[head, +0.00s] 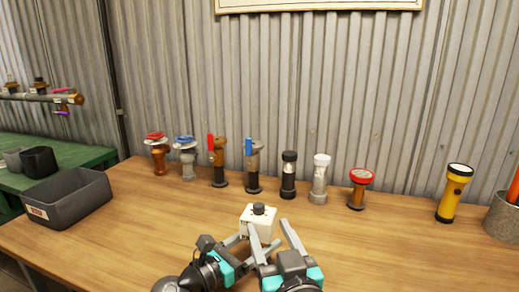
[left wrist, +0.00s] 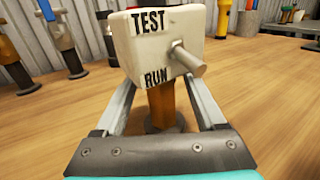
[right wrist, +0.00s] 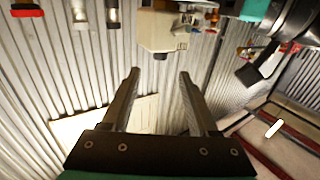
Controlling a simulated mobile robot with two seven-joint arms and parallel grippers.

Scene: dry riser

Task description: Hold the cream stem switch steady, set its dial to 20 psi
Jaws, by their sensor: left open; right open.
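The cream stem switch (head: 259,226) stands on the bench in front of me, a dark dial (head: 258,208) on its top. In the left wrist view its cream box (left wrist: 156,40) bears TEST and RUN and a short metal lever (left wrist: 187,60), above an orange-brown stem (left wrist: 161,104). My left gripper (left wrist: 160,92) is open, its fingers on either side of the stem below the box. My right gripper (right wrist: 157,78) is open and empty; its fingertips are apart from the cream box (right wrist: 163,32) and dark dial (right wrist: 160,56). The dial's setting is unreadable.
Several valves, including a red-handled one (head: 218,160), and torches line the back of the bench (head: 150,235). A yellow torch (head: 454,194) stands at right. A dark grey bin (head: 68,200) sits at left. The bench right of my grippers is clear.

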